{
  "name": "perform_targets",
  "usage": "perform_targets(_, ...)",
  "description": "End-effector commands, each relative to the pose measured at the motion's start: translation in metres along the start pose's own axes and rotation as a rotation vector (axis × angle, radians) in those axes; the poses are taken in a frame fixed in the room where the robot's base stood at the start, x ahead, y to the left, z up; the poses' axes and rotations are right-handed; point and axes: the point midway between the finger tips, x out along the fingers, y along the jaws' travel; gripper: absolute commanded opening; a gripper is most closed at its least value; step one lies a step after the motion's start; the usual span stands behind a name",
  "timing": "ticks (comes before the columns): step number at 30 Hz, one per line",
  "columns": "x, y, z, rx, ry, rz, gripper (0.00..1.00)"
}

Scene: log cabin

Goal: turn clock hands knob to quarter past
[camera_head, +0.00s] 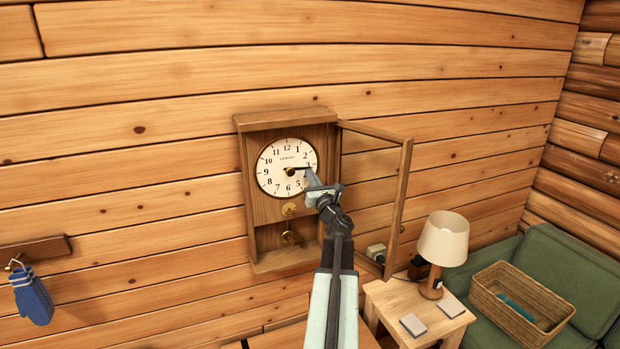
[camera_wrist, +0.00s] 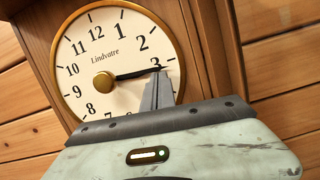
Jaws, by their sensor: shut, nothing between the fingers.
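The wooden wall clock (camera_head: 248,180) hangs on the log wall with its glazed door (camera_head: 403,200) swung open to the right. Its round white dial (camera_head: 270,165) has a brass knob (camera_wrist: 103,82) at the centre. A black hand (camera_wrist: 132,74) runs from the knob to the 3. I cannot make out a second hand separately. My gripper (camera_head: 311,176) is in front of the dial's right side, shut and empty. In the wrist view its fingertips (camera_wrist: 158,78) are just below the hand's outer end, near the 3; I cannot tell whether they touch it.
The open door stands close to the right of my arm. Below right are a lamp (camera_head: 444,240) on a small wooden table (camera_head: 386,300) and a basket (camera_head: 535,320) on a green sofa (camera_head: 575,265). A blue mitten (camera_head: 33,298) hangs at left.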

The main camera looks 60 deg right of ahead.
Motion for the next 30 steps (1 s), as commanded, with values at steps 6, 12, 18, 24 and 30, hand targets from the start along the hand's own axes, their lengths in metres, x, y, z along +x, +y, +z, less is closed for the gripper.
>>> perform_targets(6,0.003,-0.001,0.013,0.001,-0.001,0.001,0.00)
perform_targets(12,0.003,0.000,0.012,0.000,0.000,0.001,0.00)
perform_targets(18,-0.013,0.000,0.011,0.000,0.000,0.000,0.00)
perform_targets(24,-0.054,0.001,0.010,0.000,-0.001,0.000,0.00)
perform_targets(30,-0.075,0.000,0.011,0.000,0.000,0.000,0.00)
